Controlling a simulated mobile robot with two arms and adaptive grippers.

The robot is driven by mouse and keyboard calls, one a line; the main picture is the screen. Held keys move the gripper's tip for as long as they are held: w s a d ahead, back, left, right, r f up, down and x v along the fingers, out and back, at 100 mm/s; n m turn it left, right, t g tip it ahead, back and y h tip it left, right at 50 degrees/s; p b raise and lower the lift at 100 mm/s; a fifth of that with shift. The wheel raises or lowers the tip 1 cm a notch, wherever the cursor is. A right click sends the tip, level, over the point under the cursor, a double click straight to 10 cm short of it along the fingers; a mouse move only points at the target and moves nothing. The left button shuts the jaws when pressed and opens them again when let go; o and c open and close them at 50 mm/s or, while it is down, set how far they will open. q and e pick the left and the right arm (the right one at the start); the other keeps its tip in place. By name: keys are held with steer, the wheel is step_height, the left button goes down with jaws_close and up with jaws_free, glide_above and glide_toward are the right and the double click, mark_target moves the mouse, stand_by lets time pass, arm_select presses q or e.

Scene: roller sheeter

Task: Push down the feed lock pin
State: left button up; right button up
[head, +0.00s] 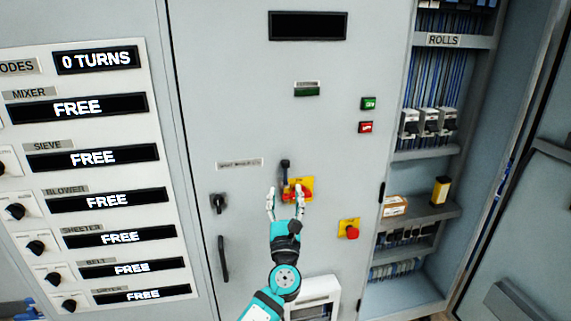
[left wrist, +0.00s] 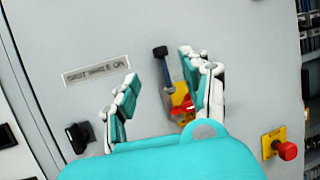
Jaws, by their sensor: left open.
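No part in view is labelled as the feed lock pin, and I cannot tell whether it shows. My left gripper (head: 287,191) is open, in front of the grey cabinet door. Its fingers stand apart on either side of the lower part of a dark upright lever (head: 285,167). Behind the right finger is a yellow plate with a red part (head: 306,184). In the left wrist view, the open gripper (left wrist: 157,72) shows the dark lever (left wrist: 161,60) between its fingers, and the yellow plate is partly hidden. I see no clear contact. My right gripper is not in view.
A black rotary knob (head: 218,202) and a door handle (head: 223,258) are left of the gripper. A red stop button (head: 351,231) is to the lower right. A mode panel (head: 115,155) is at left. The open cabinet at right is labelled ROLLS (head: 443,41).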

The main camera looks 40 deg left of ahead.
mark_target(286, 168)
arm_select(q)
steer(key=p+x, duration=0.1)
steer(key=x, duration=0.8)
steer(key=shift+w+p, duration=0.1)
steer(key=shift+p, duration=0.3)
jaws_close()
